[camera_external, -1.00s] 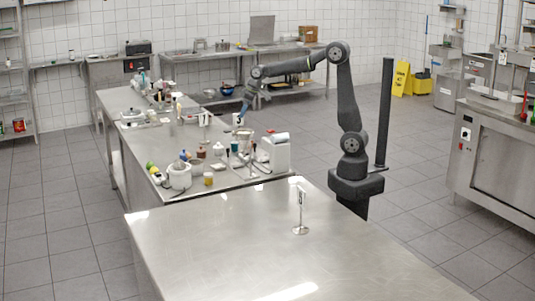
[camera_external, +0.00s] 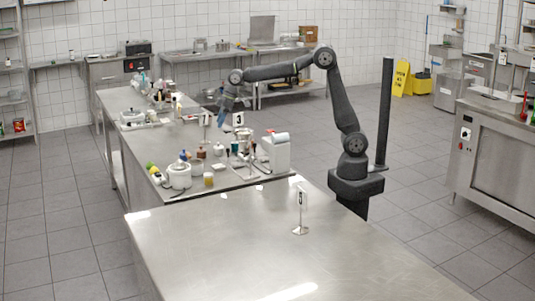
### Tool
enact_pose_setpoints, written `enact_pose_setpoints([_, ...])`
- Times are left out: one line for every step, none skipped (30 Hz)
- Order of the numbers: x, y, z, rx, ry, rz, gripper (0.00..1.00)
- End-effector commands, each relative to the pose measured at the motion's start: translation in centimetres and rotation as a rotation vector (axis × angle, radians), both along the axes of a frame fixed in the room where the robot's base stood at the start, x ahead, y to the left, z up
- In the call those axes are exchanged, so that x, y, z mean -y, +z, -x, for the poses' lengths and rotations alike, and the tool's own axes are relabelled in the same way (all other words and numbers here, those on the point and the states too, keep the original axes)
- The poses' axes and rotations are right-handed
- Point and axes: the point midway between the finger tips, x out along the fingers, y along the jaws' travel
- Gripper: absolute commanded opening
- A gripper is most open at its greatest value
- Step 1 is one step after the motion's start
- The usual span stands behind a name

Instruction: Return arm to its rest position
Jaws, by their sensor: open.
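My gripper (camera_external: 222,119) hangs pointing down above the far steel table (camera_external: 195,140), close to the standing number 3 card (camera_external: 238,119). It is small in this view, but its jaws look open and I see nothing held in them. My arm reaches from its base at the right of the tables, up to a raised elbow and then left over the table. Whether the fingertips touch anything is too small to tell.
A white pot (camera_external: 179,177), a white appliance (camera_external: 276,153) and several bottles and jars crowd the table's near end. The near steel table (camera_external: 290,250) is clear except for a number stand (camera_external: 300,215). A dark post (camera_external: 384,112) stands beside my base.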

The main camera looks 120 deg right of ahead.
Motion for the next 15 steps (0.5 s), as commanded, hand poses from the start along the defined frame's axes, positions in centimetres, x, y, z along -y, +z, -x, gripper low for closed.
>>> enact_pose_setpoints([-0.7, 0.0, -0.7, 0.001, 0.013, 0.001, 0.60])
enact_pose_setpoints([-1.1, 0.0, -1.1, 0.000, 0.018, 0.000, 0.60])
enact_pose_setpoints([-1.5, 0.0, -1.5, -0.001, 0.025, 0.000, 0.60])
enact_pose_setpoints([-1.7, 0.0, -1.8, -0.001, 0.028, -0.001, 0.60])
enact_pose_setpoints([-2.0, 0.0, -2.0, -0.001, 0.032, 0.000, 0.60])
enact_pose_setpoints([-2.3, 0.1, -2.3, -0.001, 0.038, 0.000, 0.60])
enact_pose_setpoints([-2.5, 0.1, -2.5, -0.001, 0.040, -0.001, 0.60])
enact_pose_setpoints([-2.7, 0.1, -2.7, -0.001, 0.042, -0.001, 0.60])
enact_pose_setpoints([-2.8, 0.1, -2.8, -0.001, 0.044, -0.001, 0.60])
enact_pose_setpoints([-3.0, 0.1, -2.9, -0.001, 0.047, -0.001, 0.60])
enact_pose_setpoints([-3.0, 0.1, -3.0, -0.002, 0.048, -0.001, 0.60])
enact_pose_setpoints([-3.1, 0.1, -3.1, -0.002, 0.048, -0.001, 0.60])
enact_pose_setpoints([-3.2, 0.1, -3.1, -0.001, 0.050, -0.001, 0.60])
enact_pose_setpoints([-3.2, 0.1, -3.1, -0.001, 0.050, -0.001, 0.60])
enact_pose_setpoints([-3.2, 0.1, -3.1, -0.001, 0.050, -0.001, 0.60])
